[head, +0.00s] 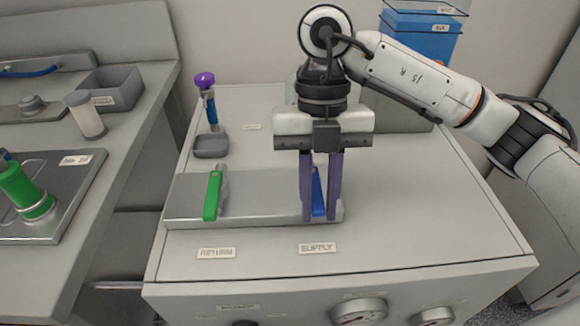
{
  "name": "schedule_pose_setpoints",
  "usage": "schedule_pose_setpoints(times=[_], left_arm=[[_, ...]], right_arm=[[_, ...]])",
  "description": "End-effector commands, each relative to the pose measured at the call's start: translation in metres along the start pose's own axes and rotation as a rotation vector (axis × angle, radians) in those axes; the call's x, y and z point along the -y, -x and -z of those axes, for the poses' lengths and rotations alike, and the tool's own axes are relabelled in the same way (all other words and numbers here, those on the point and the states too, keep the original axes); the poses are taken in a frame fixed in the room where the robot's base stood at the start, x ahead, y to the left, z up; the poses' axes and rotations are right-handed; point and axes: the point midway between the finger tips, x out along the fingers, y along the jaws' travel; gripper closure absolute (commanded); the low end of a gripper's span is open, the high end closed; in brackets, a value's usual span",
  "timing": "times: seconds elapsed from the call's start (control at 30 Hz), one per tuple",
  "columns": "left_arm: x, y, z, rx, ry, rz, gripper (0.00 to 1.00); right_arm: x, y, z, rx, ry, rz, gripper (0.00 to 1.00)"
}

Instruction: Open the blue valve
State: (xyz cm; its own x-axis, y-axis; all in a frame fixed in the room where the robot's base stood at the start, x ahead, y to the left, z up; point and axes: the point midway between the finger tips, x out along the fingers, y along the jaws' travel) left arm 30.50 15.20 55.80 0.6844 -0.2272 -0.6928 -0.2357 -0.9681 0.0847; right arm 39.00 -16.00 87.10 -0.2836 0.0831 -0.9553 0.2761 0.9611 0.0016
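The blue valve handle (319,196) stands on the right part of a low grey manifold block (262,188) on the bench, behind the SUPPLY label (317,248). My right gripper (320,217) points down over it, with its two purple fingers apart, one on each side of the blue handle. The fingers hide part of the handle, and I cannot tell whether they touch it. A green valve handle (213,196) lies on the left part of the same block, behind the RETURN label (216,253). My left gripper is not in view.
Gauges or dials (359,310) sit on the front panel. Blue bins (418,40) stand at the back right. A left side bench carries a green cylinder (27,190).

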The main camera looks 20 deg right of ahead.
Motion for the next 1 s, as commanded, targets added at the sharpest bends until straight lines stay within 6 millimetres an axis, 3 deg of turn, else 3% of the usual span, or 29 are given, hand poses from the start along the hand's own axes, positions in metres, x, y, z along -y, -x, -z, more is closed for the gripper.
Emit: schedule_pose_setpoints(times=[0.1,0.17,0.47,1.0], left_arm=[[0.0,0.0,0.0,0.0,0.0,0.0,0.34],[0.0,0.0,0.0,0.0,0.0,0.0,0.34],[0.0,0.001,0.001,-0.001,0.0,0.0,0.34],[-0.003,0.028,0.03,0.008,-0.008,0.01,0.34]], right_arm=[[0.001,0.0,0.0,-0.001,-0.001,0.004,0.82],[0.001,0.0,0.0,-0.001,-0.001,0.003,0.73],[0.001,0.001,0.0,0.0,-0.001,0.002,0.73],[0.003,0.062,0.002,0.0,-0.001,0.002,0.73]])
